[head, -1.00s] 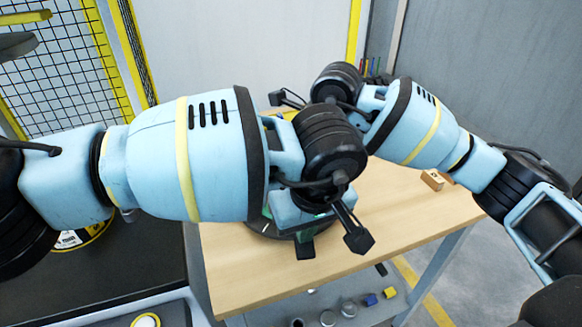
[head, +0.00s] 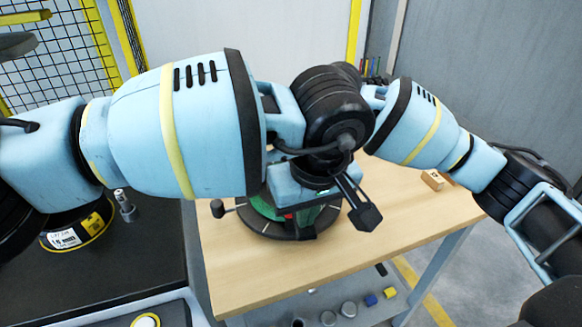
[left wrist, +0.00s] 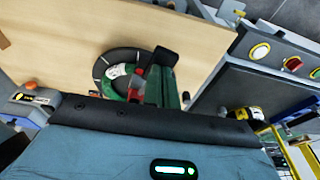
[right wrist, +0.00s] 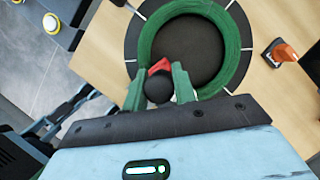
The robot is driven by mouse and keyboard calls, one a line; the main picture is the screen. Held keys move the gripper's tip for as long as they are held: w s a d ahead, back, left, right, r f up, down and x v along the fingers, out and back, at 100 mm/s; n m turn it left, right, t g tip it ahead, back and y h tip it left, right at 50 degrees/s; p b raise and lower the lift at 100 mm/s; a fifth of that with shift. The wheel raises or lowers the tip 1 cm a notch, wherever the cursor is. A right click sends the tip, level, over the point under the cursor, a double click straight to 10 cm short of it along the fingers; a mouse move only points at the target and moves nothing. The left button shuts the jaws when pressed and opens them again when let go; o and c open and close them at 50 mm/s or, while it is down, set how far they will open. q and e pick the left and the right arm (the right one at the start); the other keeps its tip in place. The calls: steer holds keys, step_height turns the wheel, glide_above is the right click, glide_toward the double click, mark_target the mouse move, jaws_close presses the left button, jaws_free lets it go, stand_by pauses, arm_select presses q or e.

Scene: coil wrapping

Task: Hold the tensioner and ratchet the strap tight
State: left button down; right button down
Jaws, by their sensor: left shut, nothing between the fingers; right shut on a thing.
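The green coil (right wrist: 235,50) lies on a black round stand (right wrist: 133,40) on the wooden table; part of it shows in the head view (head: 265,208), mostly behind my left arm. My right gripper (right wrist: 158,86) is shut on a black rounded part with a red piece beside it at the coil's near edge. I take this to be the tensioner (right wrist: 160,67), mostly hidden by the fingers. My left gripper (left wrist: 160,85) is shut and empty, its fingers over the stand's edge beside the coil and a red piece. The strap cannot be made out.
The wooden table (head: 240,270) has free room in front and to the right. An orange item (right wrist: 282,52) stands near the coil. A dark bench (head: 130,255) is at the left. Small parts lie on a low shelf.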

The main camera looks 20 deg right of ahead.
steer(key=shift+s+f, duration=0.15)
steer(key=shift+f, duration=0.35)
arm_select(q)
steer(key=shift+r, duration=2.45)
arm_select(e)
steer(key=c, duration=1.1)
jaws_free()
steer(key=shift+o, duration=0.2)
steer(key=v, duration=1.2)
steer(key=shift+r, duration=0.45)
